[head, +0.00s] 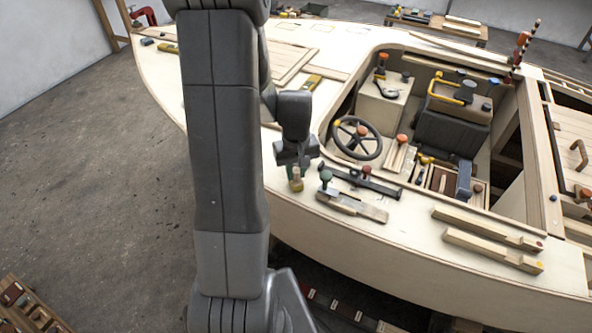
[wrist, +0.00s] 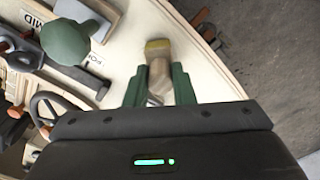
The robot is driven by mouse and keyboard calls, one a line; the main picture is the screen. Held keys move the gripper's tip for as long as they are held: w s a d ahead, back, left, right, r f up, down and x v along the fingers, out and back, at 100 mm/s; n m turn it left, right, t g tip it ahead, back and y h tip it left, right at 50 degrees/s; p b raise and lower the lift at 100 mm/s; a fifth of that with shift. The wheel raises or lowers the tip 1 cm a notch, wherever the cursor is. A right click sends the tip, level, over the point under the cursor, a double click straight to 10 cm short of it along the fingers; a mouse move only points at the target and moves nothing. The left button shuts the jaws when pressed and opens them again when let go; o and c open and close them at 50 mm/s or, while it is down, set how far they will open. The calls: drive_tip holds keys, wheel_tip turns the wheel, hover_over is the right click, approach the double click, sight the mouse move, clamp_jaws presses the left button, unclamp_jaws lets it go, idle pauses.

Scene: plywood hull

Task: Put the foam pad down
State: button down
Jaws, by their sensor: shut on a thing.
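My gripper (head: 297,164) is over the pale plywood deck (head: 300,212), left of the cockpit opening. In the wrist view its green fingers (wrist: 158,88) are shut on the foam pad (wrist: 158,68), a small piece with a tan, narrow body and a yellowish end pointing away from me. The pad also shows in the head view (head: 296,182), small and roughly upright below the gripper, at the deck. I cannot tell whether it touches the deck. Part of it is hidden between the fingers.
A green-knobbed tool (wrist: 66,42) stands close beside the gripper. A dark bar (head: 360,181) and a flat wooden piece (head: 352,206) lie to the right. Farther right lie wooden blocks (head: 487,229). The steering wheel (head: 357,138) is in the cockpit. Bare deck lies toward the near edge.

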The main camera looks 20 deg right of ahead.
sight(296, 170)
drive_tip(key=shift+f, duration=0.1)
drive_tip(key=c, duration=1.2)
unclamp_jaws()
drive_tip(key=shift+c, duration=0.2)
wheel_tip(296, 170, up, 12)
drive_tip(key=shift+f, duration=3.4)
drive_tip(key=shift+f, duration=0.1)
